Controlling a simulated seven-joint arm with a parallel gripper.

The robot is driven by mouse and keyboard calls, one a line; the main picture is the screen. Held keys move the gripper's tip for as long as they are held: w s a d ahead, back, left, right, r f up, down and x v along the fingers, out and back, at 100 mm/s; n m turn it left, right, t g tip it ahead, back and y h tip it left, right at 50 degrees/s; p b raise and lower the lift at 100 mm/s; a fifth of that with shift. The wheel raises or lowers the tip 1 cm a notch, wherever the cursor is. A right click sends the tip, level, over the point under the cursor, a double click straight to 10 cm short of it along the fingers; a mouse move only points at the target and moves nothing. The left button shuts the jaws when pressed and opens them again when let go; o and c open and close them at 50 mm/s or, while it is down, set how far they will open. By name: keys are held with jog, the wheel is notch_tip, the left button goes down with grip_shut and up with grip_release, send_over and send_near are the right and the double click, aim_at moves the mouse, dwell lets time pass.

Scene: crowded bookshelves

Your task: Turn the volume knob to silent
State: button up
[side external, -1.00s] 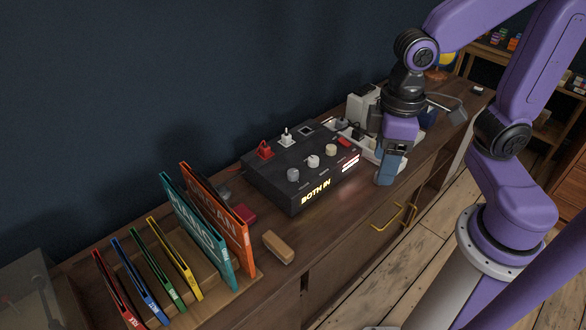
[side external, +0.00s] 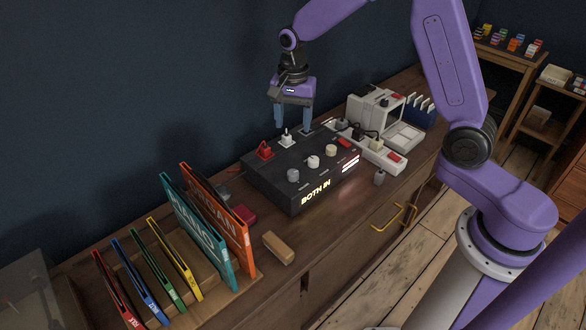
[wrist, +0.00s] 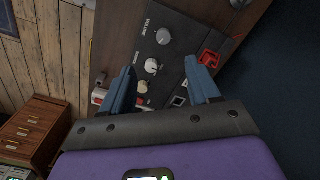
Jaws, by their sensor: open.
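The dark control box (side external: 268,181) stands on the wooden cabinet top, its front lit with "BOTH IN". Its grey knob (side external: 293,175) is nearest the left front corner; in the wrist view the grey knob (wrist: 163,36) has a label beside it that seems to read "VOLUME". A white knob (side external: 313,161) and a cream knob (side external: 331,150) follow to the right. My gripper (side external: 292,122) is open and empty above the back of the box, fingers pointing down. In the wrist view the fingertips (wrist: 160,68) frame the white-knob area. The grey knob's setting is too small to read.
A red switch (side external: 265,150) and a white switch (side external: 286,138) rise from the box's back. Right of it are a power strip (side external: 385,155) and a small grey piece (side external: 379,177). Upright folders (side external: 200,230) and a wooden block (side external: 278,247) are at left. The front strip is partly clear.

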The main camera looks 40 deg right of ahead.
aim_at(293, 172)
jog(key=shift+m, duration=0.8)
jog(key=f, duration=0.6)
jog(key=w+d+f, duration=0.1)
jog(key=f, duration=1.1)
jog(key=shift+w+d+f, duration=0.2)
jog(key=shift+w, duration=0.1)
jog(key=c, duration=1)
jog(key=shift+c, duration=0.2)
